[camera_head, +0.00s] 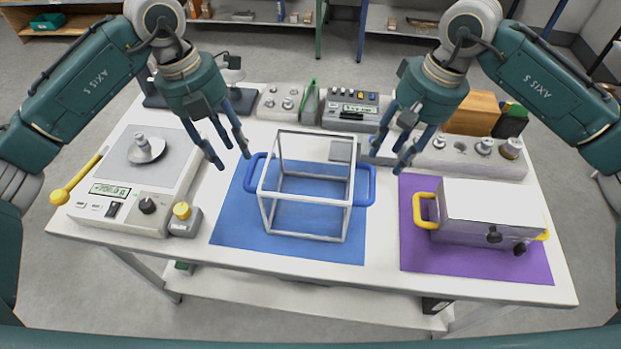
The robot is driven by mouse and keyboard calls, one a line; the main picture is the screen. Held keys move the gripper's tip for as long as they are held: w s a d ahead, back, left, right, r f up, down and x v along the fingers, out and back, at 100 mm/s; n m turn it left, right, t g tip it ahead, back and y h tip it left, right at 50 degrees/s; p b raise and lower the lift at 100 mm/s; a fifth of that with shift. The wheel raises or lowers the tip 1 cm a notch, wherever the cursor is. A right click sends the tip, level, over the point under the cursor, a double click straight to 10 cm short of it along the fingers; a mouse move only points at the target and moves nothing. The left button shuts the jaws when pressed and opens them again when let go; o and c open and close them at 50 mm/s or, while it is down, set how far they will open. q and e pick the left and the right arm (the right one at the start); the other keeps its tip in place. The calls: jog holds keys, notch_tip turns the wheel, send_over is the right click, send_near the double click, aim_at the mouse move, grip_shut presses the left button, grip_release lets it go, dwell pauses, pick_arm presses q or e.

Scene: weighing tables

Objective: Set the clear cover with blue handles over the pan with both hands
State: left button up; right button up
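The clear cover (308,205) is a box with white edges and a blue handle at each side. It stands on a blue mat (235,225) in the middle of the table. The pan (147,160) is the grey plate of the scale at the left, with a small metal weight on a disc (145,146) on it. My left gripper (232,162) is open and empty, above and behind the cover's left handle (253,172). My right gripper (387,160) is open and empty, above and behind the right handle (366,185). Neither visibly touches a handle.
A metal box (490,205) with yellow handles sits on a purple mat (420,255) at the right. A yellow-ended stick (75,178) and a small yellow-topped block (184,220) flank the scale (125,205). Weights and a control box (350,110) line the back.

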aim_at(247, 178)
pick_arm(q)
jog(key=f, duration=0.2)
jog(key=d+f, duration=0.1)
jog(key=f, duration=0.5)
jog(key=shift+d+f, duration=0.2)
jog(key=shift+d, duration=0.1)
jog(key=shift+d+f, duration=0.15)
jog(key=shift+f, duration=0.7)
pick_arm(e)
jog(key=shift+w+a+f, duration=0.1)
jog(key=shift+a+f, duration=0.25)
jog(key=shift+f, duration=1.35)
jog(key=shift+w+a+f, duration=0.15)
jog(key=shift+a+f, duration=0.15)
jog(key=shift+f, duration=1.4)
jog(key=shift+w+a+f, duration=0.1)
jog(key=shift+a+f, duration=0.25)
jog(key=shift+f, duration=1.35)
pick_arm(q)
grip_shut()
pick_arm(e)
grip_shut()
pick_arm(q)
jog(key=shift+r, duration=0.1)
pick_arm(e)
jog(key=shift+r, duration=0.15)
